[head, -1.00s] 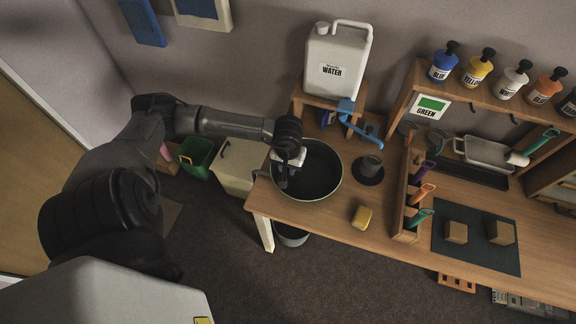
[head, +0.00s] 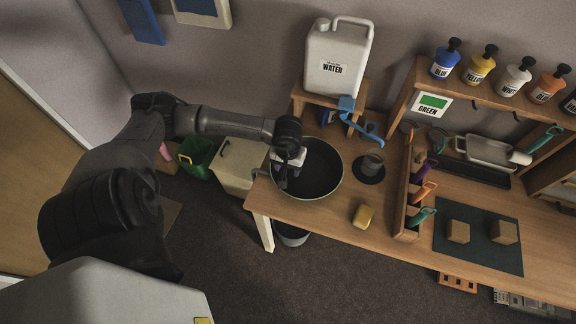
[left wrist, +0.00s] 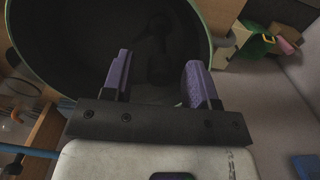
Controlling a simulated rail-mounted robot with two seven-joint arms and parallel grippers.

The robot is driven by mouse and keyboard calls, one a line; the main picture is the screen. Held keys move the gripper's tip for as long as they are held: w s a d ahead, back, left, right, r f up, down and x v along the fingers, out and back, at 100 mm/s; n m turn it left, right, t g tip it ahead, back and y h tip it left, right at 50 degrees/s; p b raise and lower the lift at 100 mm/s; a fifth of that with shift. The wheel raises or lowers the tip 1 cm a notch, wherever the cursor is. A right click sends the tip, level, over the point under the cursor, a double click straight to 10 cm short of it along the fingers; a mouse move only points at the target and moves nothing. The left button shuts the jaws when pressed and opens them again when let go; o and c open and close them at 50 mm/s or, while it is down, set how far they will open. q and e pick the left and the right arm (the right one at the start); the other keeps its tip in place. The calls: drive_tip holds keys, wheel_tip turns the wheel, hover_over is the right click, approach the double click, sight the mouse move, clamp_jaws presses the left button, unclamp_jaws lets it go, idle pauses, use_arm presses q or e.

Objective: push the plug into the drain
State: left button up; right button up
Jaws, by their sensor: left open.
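A dark round basin (head: 325,178) with a pale rim stands at the left end of the wooden table. My left gripper (head: 284,178) points down over the basin's left side, and its purple fingers are apart with nothing between them. In the left wrist view the open fingers (left wrist: 158,80) reach over the basin (left wrist: 60,55). A dark, blurred shape (left wrist: 160,68) shows on the basin floor beyond the fingertips; I cannot tell whether it is the plug or the drain. My right gripper is not in view.
A white water jug (head: 338,62) with a blue spout stands on a small shelf behind the basin. A grey cup (head: 372,164) and a yellow sponge (head: 362,216) are to its right. A tool rack (head: 408,200) stands further right. A green bin (head: 196,157) is on the floor.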

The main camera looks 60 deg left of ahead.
use_arm(q)
drive_tip(key=shift+r, duration=0.3)
wheel_tip(320, 180, up, 13)
drive_tip(key=b, duration=0.1)
drive_tip(key=shift+b, duration=0.4)
drive_tip(key=shift+r, duration=0.1)
idle(0.4)
